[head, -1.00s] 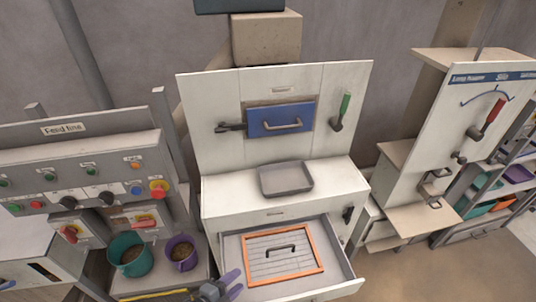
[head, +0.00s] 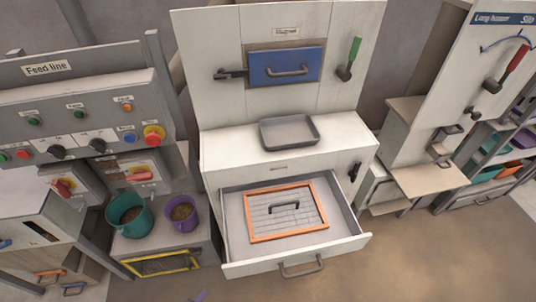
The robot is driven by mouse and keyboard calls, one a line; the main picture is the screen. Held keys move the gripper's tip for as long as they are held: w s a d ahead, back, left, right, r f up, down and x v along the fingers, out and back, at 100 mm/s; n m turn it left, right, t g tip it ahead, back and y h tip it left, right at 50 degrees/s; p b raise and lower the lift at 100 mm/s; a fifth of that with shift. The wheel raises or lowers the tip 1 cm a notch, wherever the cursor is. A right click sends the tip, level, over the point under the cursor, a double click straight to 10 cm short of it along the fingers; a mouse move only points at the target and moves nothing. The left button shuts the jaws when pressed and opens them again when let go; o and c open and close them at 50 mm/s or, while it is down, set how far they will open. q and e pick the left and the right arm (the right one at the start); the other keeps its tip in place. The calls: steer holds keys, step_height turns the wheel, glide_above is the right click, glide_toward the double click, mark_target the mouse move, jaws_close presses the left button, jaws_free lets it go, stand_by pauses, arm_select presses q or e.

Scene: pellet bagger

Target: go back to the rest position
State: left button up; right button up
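Only a small purple fingertip (head: 199,296) shows at the bottom edge of the head view, left of the middle. It appears to belong to my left gripper; the rest of it is out of the picture, so its opening cannot be told. It touches nothing that I can see. My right gripper is not in view. The white cabinet's drawer (head: 342,250) is pulled open. An orange-framed screen (head: 262,237) with a dark handle lies in it.
A grey tray (head: 290,133) sits on the cabinet top below a shut blue door (head: 287,66). A teal bucket (head: 128,219) and a purple bucket (head: 183,215) stand left of the drawer. The floor in front of the drawer is clear.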

arm_select(q)
steer(key=s+a+r+n+g+y, duration=0.2)
steer(key=s+a+n+g, duration=0.2)
steer(key=s+a+n, duration=0.25)
step_height(320, 180, up, 28)
steer(key=s+p, duration=0.1)
steer(key=p, duration=2.7)
step_height(320, 180, down, 49)
steer(key=b, duration=4.9)
steer(key=shift+d+f+g, duration=0.2)
steer(key=shift+g, duration=0.1)
steer(key=shift+r+m, duration=0.1)
steer(key=shift+m, duration=0.15)
